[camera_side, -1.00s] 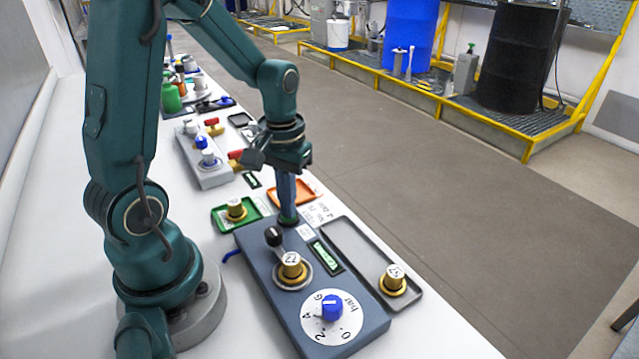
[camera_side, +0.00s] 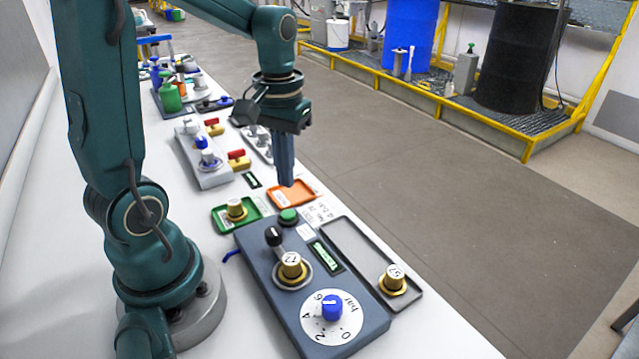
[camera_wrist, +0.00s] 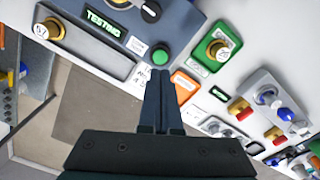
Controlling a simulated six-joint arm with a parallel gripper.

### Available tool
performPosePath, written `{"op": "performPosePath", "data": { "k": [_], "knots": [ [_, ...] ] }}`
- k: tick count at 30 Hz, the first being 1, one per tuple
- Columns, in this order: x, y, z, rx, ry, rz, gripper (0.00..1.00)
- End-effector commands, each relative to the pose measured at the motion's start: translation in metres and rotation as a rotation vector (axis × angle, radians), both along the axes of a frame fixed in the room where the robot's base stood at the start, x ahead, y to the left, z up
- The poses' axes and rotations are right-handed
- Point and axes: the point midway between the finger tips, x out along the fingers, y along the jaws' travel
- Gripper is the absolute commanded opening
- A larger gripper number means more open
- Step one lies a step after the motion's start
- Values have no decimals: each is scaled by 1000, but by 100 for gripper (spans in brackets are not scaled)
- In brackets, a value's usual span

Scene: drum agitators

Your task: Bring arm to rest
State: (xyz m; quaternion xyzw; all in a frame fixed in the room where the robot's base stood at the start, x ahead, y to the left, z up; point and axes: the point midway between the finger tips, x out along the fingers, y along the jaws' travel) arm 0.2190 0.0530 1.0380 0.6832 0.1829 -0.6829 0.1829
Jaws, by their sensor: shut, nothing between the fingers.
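My gripper (camera_side: 286,184) points straight down in the side view, its two fingers shut together with nothing between them. It hangs in the air above the bench, near the orange tray (camera_side: 292,193) and the far end of the blue-grey control box (camera_side: 310,290). In the wrist view the shut fingers (camera_wrist: 161,72) reach toward the green button (camera_wrist: 160,55) on that box, apart from it in the side view. The box carries a brass fitting (camera_side: 292,265), a black-knobbed lever (camera_side: 274,236), a blue dial knob (camera_side: 332,307) and a lit green display reading TESTING (camera_wrist: 103,22).
A grey tray (camera_side: 345,232) with a brass fitting (camera_side: 393,279) lies right of the box. A green tray (camera_side: 222,222) holds another brass fitting (camera_side: 236,209). A grey valve block (camera_side: 205,172) stands behind. Drums stand across the floor. Above the bench the air is clear.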

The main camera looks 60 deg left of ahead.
Motion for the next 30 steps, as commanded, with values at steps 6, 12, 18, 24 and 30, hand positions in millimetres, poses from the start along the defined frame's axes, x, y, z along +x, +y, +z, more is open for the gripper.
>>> {"op": "performPosePath", "data": {
  "k": [6,12,18,24,30],
  "knots": [
    [0,0,4,0,0,0,0],
    [0,-2,5,2,-3,-8,0],
    [0,-24,29,41,-107,-103,0],
    [-21,-61,54,86,-276,-276,0],
    [-47,-86,59,112,-419,-426,0]
  ]
}}
